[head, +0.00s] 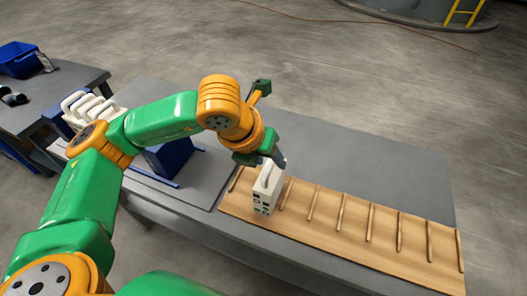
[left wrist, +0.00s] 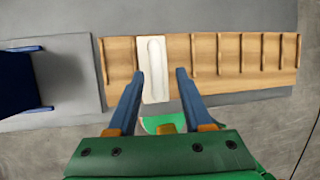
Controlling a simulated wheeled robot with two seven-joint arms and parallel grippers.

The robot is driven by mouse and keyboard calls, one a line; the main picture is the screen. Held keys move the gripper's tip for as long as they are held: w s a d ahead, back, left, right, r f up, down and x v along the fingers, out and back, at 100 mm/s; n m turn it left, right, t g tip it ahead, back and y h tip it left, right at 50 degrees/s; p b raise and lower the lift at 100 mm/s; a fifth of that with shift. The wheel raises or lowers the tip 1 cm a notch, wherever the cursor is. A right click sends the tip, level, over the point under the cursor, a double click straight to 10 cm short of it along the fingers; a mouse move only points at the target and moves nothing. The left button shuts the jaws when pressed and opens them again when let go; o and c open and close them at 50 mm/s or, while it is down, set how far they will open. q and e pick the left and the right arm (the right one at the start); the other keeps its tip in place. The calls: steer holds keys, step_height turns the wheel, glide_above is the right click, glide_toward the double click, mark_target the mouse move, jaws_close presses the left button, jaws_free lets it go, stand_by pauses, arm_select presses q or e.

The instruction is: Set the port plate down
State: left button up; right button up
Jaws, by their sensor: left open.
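The port plate (head: 265,195), a white block with a loop handle on top and small dark ports on its face, stands upright at the left end of the slatted wooden rack (head: 340,228). It also shows from above in the left wrist view (left wrist: 153,88). My left gripper (head: 273,160) is open at the top of the plate. In the left wrist view its two blue fingers (left wrist: 160,73) are apart, with the plate's handle between them, closer to the left finger. I cannot tell whether a finger touches it. My right gripper is not in view.
More white handled plates (head: 88,106) stand at the left behind my arm. A dark blue bin (head: 168,158) sits on the grey table left of the rack. The rack's slots to the right are empty, and the grey tabletop (head: 365,160) behind it is clear.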

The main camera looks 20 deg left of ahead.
arm_select(q)
steer(key=v, duration=1.1)
steer(key=shift+r, duration=0.2)
